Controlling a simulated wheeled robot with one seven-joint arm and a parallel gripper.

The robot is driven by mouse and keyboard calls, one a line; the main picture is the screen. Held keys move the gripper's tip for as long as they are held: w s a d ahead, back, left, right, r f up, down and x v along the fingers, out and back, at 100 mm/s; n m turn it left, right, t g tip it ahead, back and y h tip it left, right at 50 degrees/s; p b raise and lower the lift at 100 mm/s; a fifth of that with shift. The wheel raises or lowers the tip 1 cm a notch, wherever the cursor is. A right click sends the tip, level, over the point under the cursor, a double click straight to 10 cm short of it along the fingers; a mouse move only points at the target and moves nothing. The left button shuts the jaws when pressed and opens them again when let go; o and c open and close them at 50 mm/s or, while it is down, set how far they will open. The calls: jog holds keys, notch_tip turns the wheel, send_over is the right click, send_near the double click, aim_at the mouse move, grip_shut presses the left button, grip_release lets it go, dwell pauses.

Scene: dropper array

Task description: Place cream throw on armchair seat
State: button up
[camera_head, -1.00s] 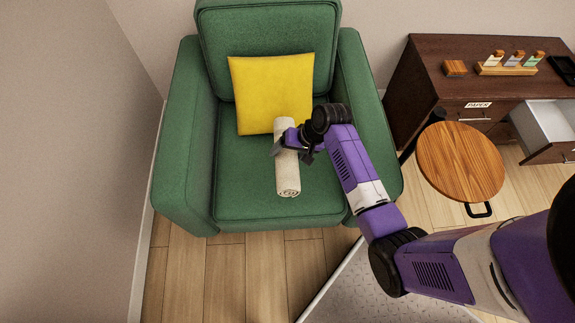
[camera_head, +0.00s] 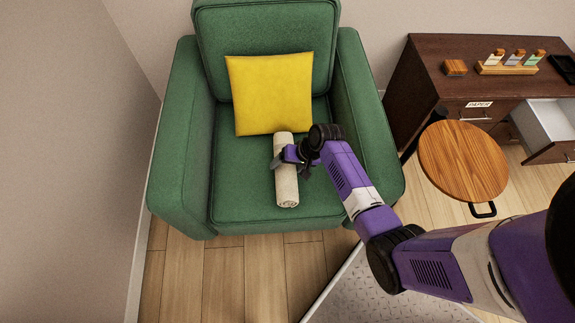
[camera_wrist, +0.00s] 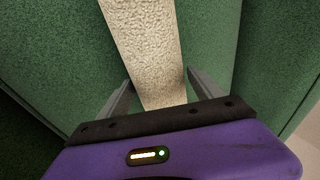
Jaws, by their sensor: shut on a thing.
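The cream throw (camera_head: 286,188) is a rolled bundle over the green seat of the armchair (camera_head: 236,200), in front of the yellow cushion (camera_head: 271,93). My gripper (camera_head: 284,160) is shut on the throw around its middle. In the wrist view the throw (camera_wrist: 147,45) runs between the two grey fingers of my gripper (camera_wrist: 152,92), with green upholstery on both sides. I cannot tell whether the throw's underside touches the seat.
A round wooden-topped table (camera_head: 463,160) stands right of the armchair. Behind it is a dark wooden desk (camera_head: 425,75) with an open white drawer (camera_head: 548,122) and small bottles (camera_head: 515,58) in a rack. The seat left of the throw is clear.

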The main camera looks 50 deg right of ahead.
jog(key=shift+f, duration=0.25)
jog(key=o, duration=1.6)
jog(key=shift+o, duration=0.2)
jog(key=p+v, duration=0.3)
jog(key=v, duration=1)
jog(key=s+a+r+n+t+h, duration=0.2)
jog(key=s+a+n+t+h, duration=0.15)
jog(key=s+a, duration=0.75)
jog(key=s+a+r+n+t, duration=0.2)
jog(key=s+r, duration=0.1)
jog(key=r, duration=0.5)
jog(key=s+a+r+n+t+y, duration=0.1)
jog(key=s+a+r+n+t, duration=0.1)
jog(key=r, duration=0.6)
jog(key=s+a+r+n+t, duration=0.2)
jog(key=s+r, duration=0.3)
jog(key=r, duration=0.3)
jog(key=shift+a+r+t, duration=0.2)
jog(key=shift+a+t, duration=0.15)
jog(key=shift+a, duration=0.05)
